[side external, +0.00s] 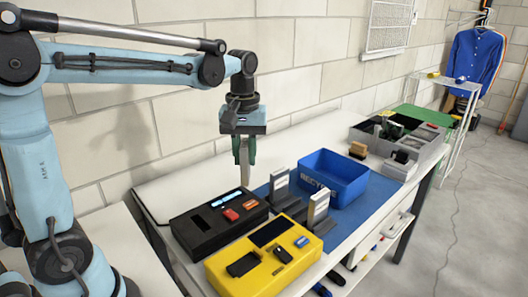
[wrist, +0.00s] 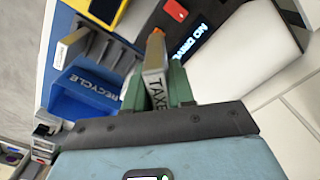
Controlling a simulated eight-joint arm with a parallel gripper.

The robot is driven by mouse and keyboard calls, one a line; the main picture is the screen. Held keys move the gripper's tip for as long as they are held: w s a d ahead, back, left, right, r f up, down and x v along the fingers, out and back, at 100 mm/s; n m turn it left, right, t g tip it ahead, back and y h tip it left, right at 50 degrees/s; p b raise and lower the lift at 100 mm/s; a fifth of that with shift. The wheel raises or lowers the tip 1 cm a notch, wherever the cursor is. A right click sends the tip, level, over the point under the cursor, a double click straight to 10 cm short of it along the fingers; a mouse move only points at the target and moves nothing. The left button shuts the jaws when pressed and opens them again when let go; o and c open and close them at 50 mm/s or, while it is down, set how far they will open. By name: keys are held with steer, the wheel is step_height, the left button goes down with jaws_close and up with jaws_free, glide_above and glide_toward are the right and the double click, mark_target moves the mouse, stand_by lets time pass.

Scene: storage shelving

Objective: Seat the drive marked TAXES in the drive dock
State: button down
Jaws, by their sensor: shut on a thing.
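My gripper (wrist: 157,84) has green fingers shut on a grey drive (wrist: 155,62) whose label reads TAXE, the rest covered. The held drive is apart from the dock.
A yellow device (side external: 293,268) with a screen and slot stands in front of the black one. Two upright drives (side external: 280,182) (side external: 318,208) stand in dark holders beside a blue RECYCLE bin (side external: 345,188). A grey divided crate (side external: 425,158) stands farther back.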

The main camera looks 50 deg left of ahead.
mark_target(198, 209)
steer(key=s+a+f+n, duration=0.25)
steer(key=s+n, duration=0.55)
steer(key=s, duration=0.4)
steer(key=shift+n, duration=0.3)
steer(key=shift+d+f, duration=0.1)
steer(key=shift+f, duration=4.05)
steer(key=c, duration=1)
jaws_free()
steer(key=shift+f, duration=0.15)
steer(key=shift+o, duration=0.2)
step_height(198, 209, up, 12)
steer(key=w+d+f+m+t, duration=0.3)
steer(key=d+m+t, duration=0.4)
steer(key=m, duration=1.1)
steer(key=shift+w+f, duration=0.3)
steer(key=shift+f, duration=0.25)
